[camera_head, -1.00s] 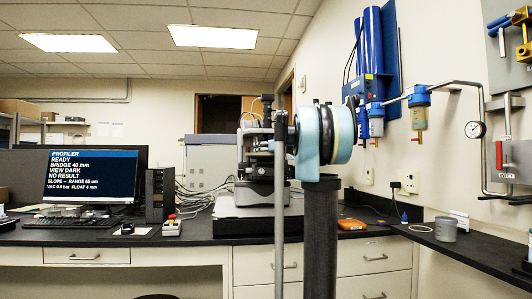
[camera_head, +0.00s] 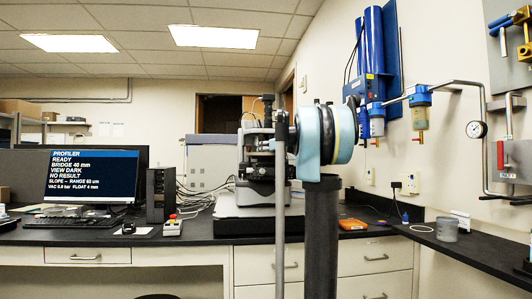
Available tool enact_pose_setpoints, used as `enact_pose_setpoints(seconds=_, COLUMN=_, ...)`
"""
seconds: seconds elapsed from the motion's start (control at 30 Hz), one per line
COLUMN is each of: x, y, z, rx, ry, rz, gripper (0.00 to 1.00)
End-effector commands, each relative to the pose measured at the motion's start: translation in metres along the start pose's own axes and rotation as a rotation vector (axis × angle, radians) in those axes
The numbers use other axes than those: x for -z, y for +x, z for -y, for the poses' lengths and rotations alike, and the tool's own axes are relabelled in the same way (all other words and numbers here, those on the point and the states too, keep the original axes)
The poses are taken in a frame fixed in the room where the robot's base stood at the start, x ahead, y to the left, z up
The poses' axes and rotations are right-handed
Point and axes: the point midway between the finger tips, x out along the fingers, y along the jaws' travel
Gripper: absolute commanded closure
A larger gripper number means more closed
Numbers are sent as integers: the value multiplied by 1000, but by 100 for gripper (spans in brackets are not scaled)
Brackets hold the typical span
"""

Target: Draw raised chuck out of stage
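The stylus profiler (camera_head: 258,185) stands on a black slab (camera_head: 232,227) on the bench at the centre. It has a grey-white body with dark parts around its middle. My arm's light-blue joint and dark column stand in front of its right side. The chuck and the stage cannot be made out at this size and angle. My gripper cannot be picked out; it may be behind my arm or merged with the dark parts at the profiler. The monitor (camera_head: 92,176) reads PROFILER, READY, BRIDGE 40 mm, VIEW DARK, NO RESULT, VAC 0.8 bar and FLOAT 4 mm.
A keyboard (camera_head: 72,222), a black computer box (camera_head: 160,195) and a small control box with a red button (camera_head: 172,227) lie left. An orange device (camera_head: 352,224) and a grey cup (camera_head: 447,229) lie right. Blue cylinders (camera_head: 375,55) and a gauge (camera_head: 476,129) hang on the wall.

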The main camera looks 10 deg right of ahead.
Motion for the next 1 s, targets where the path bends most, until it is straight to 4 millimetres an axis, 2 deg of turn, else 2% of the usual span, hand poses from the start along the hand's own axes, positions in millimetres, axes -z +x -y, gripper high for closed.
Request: enact_pose_setpoints(seconds=1.0, x=13, y=0, z=0, rx=-1, ry=0, rz=0, gripper=100)
